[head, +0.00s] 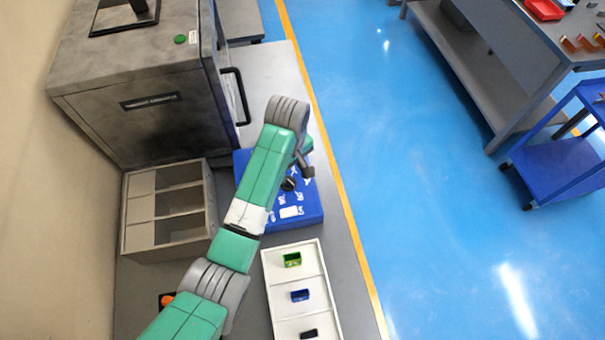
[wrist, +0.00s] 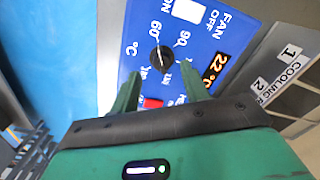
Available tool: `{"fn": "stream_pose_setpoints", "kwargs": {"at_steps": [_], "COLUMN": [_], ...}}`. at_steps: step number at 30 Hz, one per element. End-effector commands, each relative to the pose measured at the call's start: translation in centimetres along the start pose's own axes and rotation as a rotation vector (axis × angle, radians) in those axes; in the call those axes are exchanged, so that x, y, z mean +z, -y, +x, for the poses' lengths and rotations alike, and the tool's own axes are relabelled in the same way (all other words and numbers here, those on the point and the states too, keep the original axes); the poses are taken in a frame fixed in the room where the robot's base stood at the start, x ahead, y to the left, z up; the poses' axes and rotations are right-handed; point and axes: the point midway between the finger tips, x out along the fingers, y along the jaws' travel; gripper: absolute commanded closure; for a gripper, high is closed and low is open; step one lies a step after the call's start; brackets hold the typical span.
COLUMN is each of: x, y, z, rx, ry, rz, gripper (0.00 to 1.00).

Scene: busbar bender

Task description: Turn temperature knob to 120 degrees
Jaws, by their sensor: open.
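The blue control box (head: 312,208) lies on the grey bench under my arm, and its panel (wrist: 205,42) fills the middle of the wrist view. The round black temperature knob (wrist: 161,58) has a pale pointer line and printed marks around it, with 60 and 90 legible; the other numbers are too blurred to read. The pointer's exact setting is unclear. My gripper (wrist: 158,88) is open, its two green fingers either side of the knob's lower side in the picture, apart from it. The display (wrist: 214,69) reads 22 °C. In the head view my arm partly covers the box.
A white fan switch (wrist: 188,11) and a red part (wrist: 152,103) sit on the panel near the knob. A white tray (head: 284,268) with small bins is in front of the box. A grey divided rack (head: 165,243) and a large oven-like cabinet (head: 150,100) stand left.

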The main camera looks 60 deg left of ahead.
Motion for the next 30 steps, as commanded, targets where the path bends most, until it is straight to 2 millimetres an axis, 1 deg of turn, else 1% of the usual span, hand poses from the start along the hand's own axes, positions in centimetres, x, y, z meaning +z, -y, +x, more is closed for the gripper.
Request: {"fn": "stream_pose_setpoints", "kwargs": {"at_steps": [1,6,9,13,21,23,24,28,30], "x": [0.0,0.0,0.0,0.0,0.0,0.0,0.0,0.0,0.0], "y": [0.1,0.1,0.0,0.0,-0.1,-0.1,-0.1,-0.1,-0.1], "z": [0.9,4.3,5.8,6.9,7.1,7.1,7.1,7.1,7.1], "rx": [-0.002,-0.002,0.0,0.002,0.003,0.003,0.003,0.003,0.003], "ry": [0.001,0.001,0.0,-0.001,-0.002,-0.002,-0.002,-0.002,-0.002], "rz": [-0.001,0.0,0.001,0.002,0.003,0.003,0.003,0.003,0.003], "gripper": [0.54,0.54,0.54,0.54,0.54,0.64,0.72,0.97,0.97]}}
